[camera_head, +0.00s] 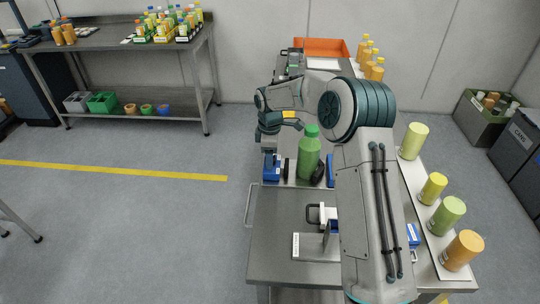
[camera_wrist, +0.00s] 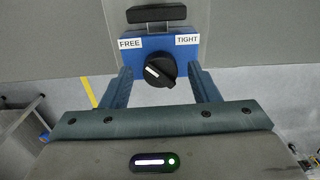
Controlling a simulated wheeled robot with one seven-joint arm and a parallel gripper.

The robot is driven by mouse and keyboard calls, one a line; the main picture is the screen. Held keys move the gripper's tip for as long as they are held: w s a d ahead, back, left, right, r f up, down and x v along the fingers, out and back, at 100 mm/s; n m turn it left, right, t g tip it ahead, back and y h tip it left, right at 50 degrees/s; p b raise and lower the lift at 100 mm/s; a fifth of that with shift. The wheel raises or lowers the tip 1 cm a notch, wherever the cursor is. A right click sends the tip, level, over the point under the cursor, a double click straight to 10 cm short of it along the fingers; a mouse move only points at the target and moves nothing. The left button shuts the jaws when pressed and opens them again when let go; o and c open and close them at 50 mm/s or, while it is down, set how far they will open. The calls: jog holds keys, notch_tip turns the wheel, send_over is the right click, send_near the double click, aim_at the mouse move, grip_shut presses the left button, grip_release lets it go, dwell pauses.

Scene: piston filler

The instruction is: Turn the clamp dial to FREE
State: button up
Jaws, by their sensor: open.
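The clamp dial (camera_wrist: 160,70) is a round black knob on the front of a blue block (camera_wrist: 182,50) in the wrist view. Its white mark sits on the left part of the knob and slants up-left, toward the FREE label (camera_wrist: 130,43). The TIGHT label (camera_wrist: 187,40) is at the upper right. My gripper (camera_wrist: 160,78) is open, with one finger on each side of the dial and visible gaps to it. In the head view my gripper (camera_head: 268,132) is just above a blue block (camera_head: 271,166); the dial cannot be made out there.
A green bottle (camera_head: 309,154) stands right of the blue block, between black pads. A grey bench (camera_head: 270,235) lies in front, with a white-labelled bracket (camera_head: 310,246). Several yellow, green and orange containers line the right strip (camera_head: 418,190). My arm covers the bench's middle right.

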notch_tip(320, 180, up, 14)
jog(key=b, duration=0.1)
jog(key=shift+f, duration=0.25)
jog(key=s+d+r+m+t, duration=0.1)
jog(key=s+d+r+m, duration=0.3)
jog(key=s, duration=0.4)
jog(key=s+d+r+m+t, duration=0.1)
jog(key=s+d+r+m, duration=0.1)
jog(key=s+d+m, duration=0.4)
jog(key=s+d+f+m, duration=0.2)
jog(key=s+d+m, duration=0.2)
jog(key=s, duration=0.6)
jog(key=s+d+f+m+t, duration=0.1)
jog(key=s+d+f+m, duration=0.1)
jog(key=s, duration=0.8)
jog(key=shift+s+d+f+m, duration=0.4)
jog(key=shift+d+m, duration=0.5)
jog(key=shift+d, duration=0.15)
